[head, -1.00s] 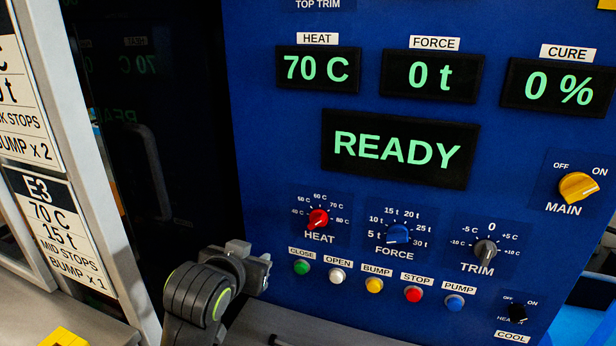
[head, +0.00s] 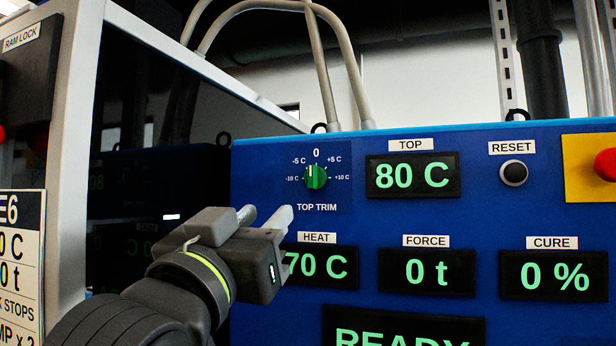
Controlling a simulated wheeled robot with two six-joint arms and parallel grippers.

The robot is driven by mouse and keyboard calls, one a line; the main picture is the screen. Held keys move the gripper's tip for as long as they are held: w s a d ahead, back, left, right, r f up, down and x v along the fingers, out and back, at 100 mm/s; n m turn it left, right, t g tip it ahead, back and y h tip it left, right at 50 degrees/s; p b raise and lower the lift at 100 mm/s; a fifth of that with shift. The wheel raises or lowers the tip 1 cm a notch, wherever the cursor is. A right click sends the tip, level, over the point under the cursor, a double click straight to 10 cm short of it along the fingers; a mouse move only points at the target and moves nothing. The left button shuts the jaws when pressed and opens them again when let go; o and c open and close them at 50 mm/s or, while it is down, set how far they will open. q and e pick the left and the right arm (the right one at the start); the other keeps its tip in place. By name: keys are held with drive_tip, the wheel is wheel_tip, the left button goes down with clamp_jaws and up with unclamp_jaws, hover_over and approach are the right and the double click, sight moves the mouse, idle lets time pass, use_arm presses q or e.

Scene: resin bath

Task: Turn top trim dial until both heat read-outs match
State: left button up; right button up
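The green top trim dial (head: 316,177) is on the upper left of the blue panel, and its white mark points up, close to 0. The TOP heat read-out (head: 412,175) shows 80 C. The HEAT read-out (head: 320,265) shows 70 C, and its left edge is hidden behind my gripper. My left gripper (head: 266,214) is below and left of the dial, apart from it. Its two light fingertips stand apart with nothing between them. My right gripper is not in view.
The FORCE read-out (head: 426,272) shows 0 t and the CURE read-out (head: 553,276) 0 %. A black RESET button (head: 514,173) and a red button (head: 606,164) on a yellow plate are at the right. A white-framed dark cabinet (head: 85,150) stands at the left.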

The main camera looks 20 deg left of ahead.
use_arm(q)
drive_tip(key=p, duration=0.8)
approach(310, 170)
drive_tip(key=p+x, duration=0.3)
drive_tip(key=x, duration=0.5)
drive_tip(key=shift+w+r+p, duration=0.1)
drive_tip(key=shift+w+p, duration=0.2)
drive_tip(key=shift+p, duration=0.1)
clamp_jaws()
